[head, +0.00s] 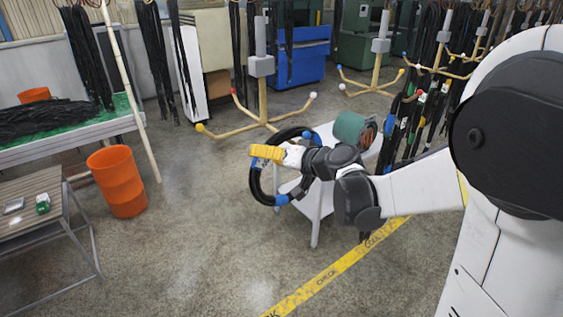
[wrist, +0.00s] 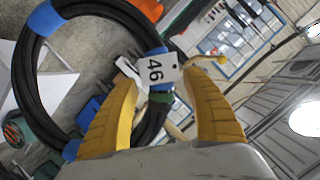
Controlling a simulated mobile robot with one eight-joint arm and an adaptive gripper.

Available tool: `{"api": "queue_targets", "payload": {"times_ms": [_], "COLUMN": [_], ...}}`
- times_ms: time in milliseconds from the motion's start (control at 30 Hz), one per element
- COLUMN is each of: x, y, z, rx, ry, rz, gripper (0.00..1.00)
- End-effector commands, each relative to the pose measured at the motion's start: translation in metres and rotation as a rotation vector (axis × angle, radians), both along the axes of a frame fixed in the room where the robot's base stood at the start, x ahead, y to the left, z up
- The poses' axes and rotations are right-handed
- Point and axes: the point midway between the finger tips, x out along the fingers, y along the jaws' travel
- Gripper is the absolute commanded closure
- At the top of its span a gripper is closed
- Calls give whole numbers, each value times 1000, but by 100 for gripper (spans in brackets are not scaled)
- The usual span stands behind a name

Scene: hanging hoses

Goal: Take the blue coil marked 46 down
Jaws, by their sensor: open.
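A black hose coil with blue tape bands hangs in the middle of the head view (head: 255,184) and fills the left half of the wrist view (wrist: 24,84). A white tag marked 46 (wrist: 156,71) is on its near side, beside a blue band. My gripper (head: 267,153) has yellow fingers; in the wrist view (wrist: 158,68) they are spread apart. The tag and a stretch of the coil show between the fingers; I cannot tell whether they touch. What bears the coil is hidden.
A wooden hanger stand with ball-tipped arms (head: 262,112) is just behind. A white stand with a green drum (head: 349,127) is close right of the coil. More hoses (head: 438,98) hang to the right. An orange bin (head: 118,182) stands left; the floor between is clear.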

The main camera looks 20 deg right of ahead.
Motion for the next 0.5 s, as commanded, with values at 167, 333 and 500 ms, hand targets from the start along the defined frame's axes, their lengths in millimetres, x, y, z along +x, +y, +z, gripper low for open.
{"api": "queue_targets", "payload": {"times_ms": [167, 333, 500], "x": [11, 11, 11], "y": [6, 6, 6], "z": [-4, -5, -4], "rx": [0, 0, 0], "ry": [1, 1, 1], "rz": [1, 1, 1], "gripper": [43, 43, 90]}}
